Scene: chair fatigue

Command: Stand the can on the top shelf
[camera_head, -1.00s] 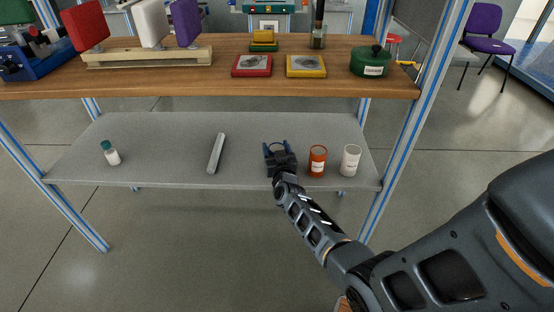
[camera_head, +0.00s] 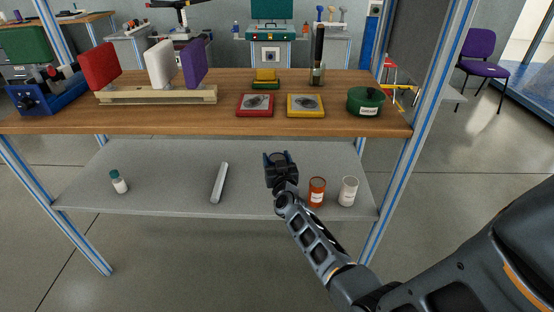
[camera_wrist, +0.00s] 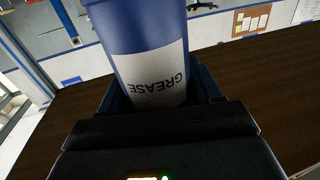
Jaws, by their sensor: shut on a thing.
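A blue can with a white label reading GREASE (camera_wrist: 150,50) fills the upper middle of the wrist view. My gripper (camera_wrist: 160,95) is shut on it, with the label facing the wrist camera. In the head view my gripper (camera_head: 279,158) is in front of the table, over the grey lower shelf (camera_head: 165,180) in the picture and below the wooden top shelf's (camera_head: 200,123) front edge. There the gripper hides nearly all of the can.
An orange can (camera_head: 317,191) and a white can (camera_head: 348,191) stand on the lower shelf right of my gripper; a grey bar (camera_head: 219,182) and small bottle (camera_head: 119,181) are left. The top holds red (camera_head: 255,105) and yellow (camera_head: 305,105) trays and a green tin (camera_head: 366,102). Wood between them is bare.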

